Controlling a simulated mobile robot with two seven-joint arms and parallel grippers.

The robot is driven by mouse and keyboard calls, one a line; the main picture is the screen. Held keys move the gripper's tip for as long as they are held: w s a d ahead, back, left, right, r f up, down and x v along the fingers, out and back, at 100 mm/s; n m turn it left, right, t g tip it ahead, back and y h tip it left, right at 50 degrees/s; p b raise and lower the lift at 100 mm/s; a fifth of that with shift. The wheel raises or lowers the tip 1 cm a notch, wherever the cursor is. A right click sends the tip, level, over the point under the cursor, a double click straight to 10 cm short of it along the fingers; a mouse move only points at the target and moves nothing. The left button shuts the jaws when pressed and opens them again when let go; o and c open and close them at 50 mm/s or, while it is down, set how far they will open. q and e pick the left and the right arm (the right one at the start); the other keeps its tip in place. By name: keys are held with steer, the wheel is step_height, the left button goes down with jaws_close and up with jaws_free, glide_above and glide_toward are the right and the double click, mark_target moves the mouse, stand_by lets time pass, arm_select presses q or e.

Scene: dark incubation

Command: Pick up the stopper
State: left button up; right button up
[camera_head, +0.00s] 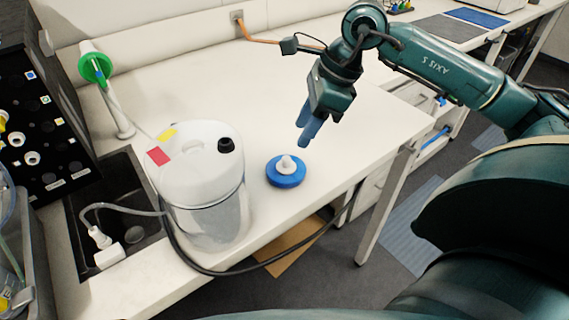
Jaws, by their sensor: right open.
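A round blue stopper (286,179) with a white knob on top lies on the white bench, right of a large white container (200,195). I take it to be the stopper of the task. My right gripper (306,134) points down above and slightly right of the stopper in the picture, apart from it. Its blue fingers are open and nothing shows between them. My left gripper is not in view.
The container has a black cap (226,145) and a hose. A sink (135,210) and a black panel (35,130) are at the left. The bench (200,80) is clear behind the stopper. Its edge runs close in front.

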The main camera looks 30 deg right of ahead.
mark_target(288, 158)
steer(key=p+x, duration=0.1)
steer(key=x, duration=0.7)
steer(key=shift+w+f, duration=0.1)
steer(key=shift+f, duration=0.1)
steer(key=shift+d, duration=0.1)
steer(key=shift+c, duration=0.5)
jaws_close()
